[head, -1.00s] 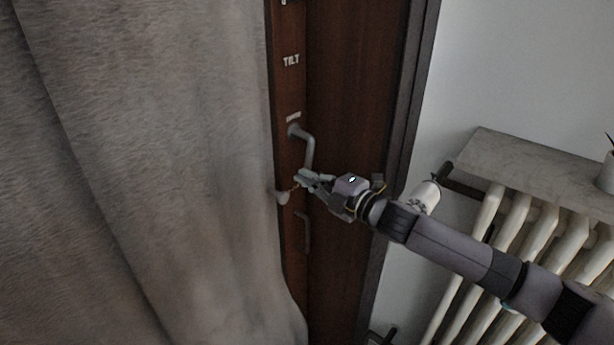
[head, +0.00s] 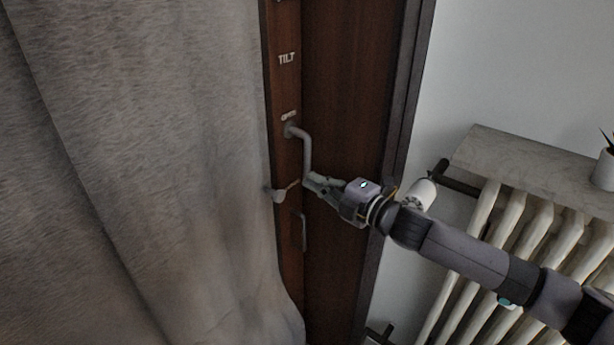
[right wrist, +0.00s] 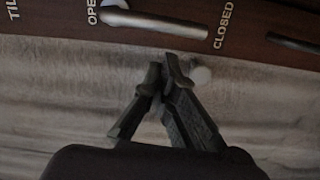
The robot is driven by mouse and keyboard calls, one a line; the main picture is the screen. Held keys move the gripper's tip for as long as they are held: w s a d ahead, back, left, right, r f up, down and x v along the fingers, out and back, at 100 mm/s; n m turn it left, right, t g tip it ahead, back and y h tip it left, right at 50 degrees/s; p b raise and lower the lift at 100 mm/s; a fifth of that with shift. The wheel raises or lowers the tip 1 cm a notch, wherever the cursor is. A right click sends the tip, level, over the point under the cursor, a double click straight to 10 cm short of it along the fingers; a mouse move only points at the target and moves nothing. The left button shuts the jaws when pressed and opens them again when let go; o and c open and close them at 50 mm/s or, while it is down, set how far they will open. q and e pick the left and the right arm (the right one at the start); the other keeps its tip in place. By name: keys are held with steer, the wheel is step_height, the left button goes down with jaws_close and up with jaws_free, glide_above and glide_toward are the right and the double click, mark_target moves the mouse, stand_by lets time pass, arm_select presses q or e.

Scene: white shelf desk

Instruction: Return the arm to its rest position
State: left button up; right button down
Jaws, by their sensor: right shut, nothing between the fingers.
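My right gripper (head: 311,181) is shut and empty, with its fingertips close to the lower end of a grey handle (head: 305,150) on the dark wooden frame. I cannot tell in the head view if they touch. In the right wrist view the shut fingers (right wrist: 166,72) meet in front of the curtain, with the handle (right wrist: 150,20) beyond them, lying between the OPEN and CLOSED labels. The right arm reaches in from the lower right. My left gripper does not show.
A grey curtain (head: 130,170) fills the left side. A white radiator (head: 480,260) stands at the right under a stone shelf (head: 530,165) with a potted plant (head: 606,168). A white valve knob (head: 423,193) is close to my arm. A pale knob (head: 278,194) sits at the curtain's edge.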

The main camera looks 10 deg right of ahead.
steer(key=s+a+f+m+g+h, duration=0.2)
steer(key=s+f+m+h, duration=0.4)
steer(key=s+f+m, duration=0.65)
steer(key=s+d+f+m+g+h, duration=0.25)
steer(key=s+f+m+g, duration=0.35)
steer(key=s, duration=0.7)
steer(key=s+d+f+m+g+h, duration=0.2)
steer(key=s+d+f+m+g, duration=0.15)
steer(key=s+f, duration=0.7)
steer(key=s+f+g, duration=0.1)
steer(key=s+f, duration=0.1)
steer(key=f, duration=1)
steer(key=s+f, duration=0.2)
steer(key=f, duration=1)
steer(key=s+d+f+g, duration=0.1)
steer(key=s+d+f, duration=0.2)
steer(key=s+f, duration=1.2)
steer(key=shift+s+f+n, duration=0.2)
steer(key=shift+s+n, duration=0.1)
steer(key=shift+s, duration=0.4)
